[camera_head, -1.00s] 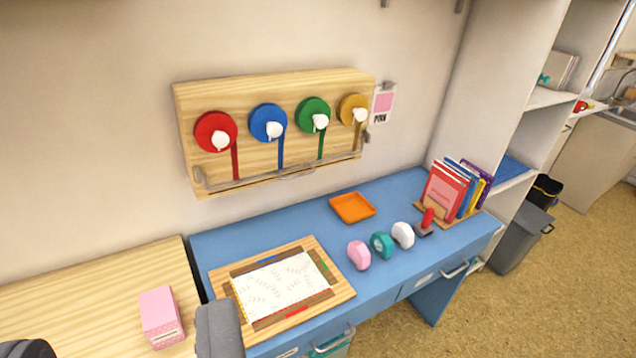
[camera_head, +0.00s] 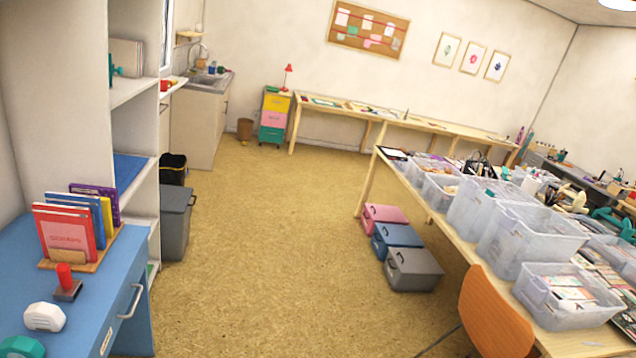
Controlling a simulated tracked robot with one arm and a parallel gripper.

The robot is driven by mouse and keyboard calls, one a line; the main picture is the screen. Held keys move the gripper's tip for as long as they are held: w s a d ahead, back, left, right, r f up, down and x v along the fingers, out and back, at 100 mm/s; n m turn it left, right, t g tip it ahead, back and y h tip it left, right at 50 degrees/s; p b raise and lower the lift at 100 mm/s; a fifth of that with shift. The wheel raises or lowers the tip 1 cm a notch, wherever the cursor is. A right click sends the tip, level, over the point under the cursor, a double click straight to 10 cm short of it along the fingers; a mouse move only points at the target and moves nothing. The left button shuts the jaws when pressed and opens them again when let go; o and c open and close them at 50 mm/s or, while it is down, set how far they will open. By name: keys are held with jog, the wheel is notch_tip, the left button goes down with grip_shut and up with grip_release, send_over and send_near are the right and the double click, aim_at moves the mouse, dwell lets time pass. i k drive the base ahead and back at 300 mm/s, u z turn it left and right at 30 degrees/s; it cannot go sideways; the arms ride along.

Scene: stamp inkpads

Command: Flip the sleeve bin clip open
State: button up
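I cannot make out which container is the sleeve bin, and no clip is clear at this size. A grey lidded bin (camera_head: 175,222) stands on the floor beside the white shelf, with a small dark fitting on its right side. Several clear plastic bins (camera_head: 527,240) stand on the long table at the right. Pink (camera_head: 384,217), blue (camera_head: 396,240) and grey (camera_head: 413,270) lidded boxes sit on the floor by that table. My gripper is not in view.
The blue desk (camera_head: 30,262) at the left holds a book rack, a red-handled stamp (camera_head: 65,277) and tape dispensers. An orange chair (camera_head: 492,312) is at the lower right. The floor (camera_head: 270,240) in the middle is clear.

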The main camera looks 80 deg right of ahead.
aim_at(469, 189)
jog(key=z, duration=0.6)
jog(key=i, duration=0.1)
jog(key=z, duration=2.8)
jog(key=i, duration=1)
jog(key=u, duration=0.25)
jog(key=i, duration=2.05)
jog(key=z, duration=0.35)
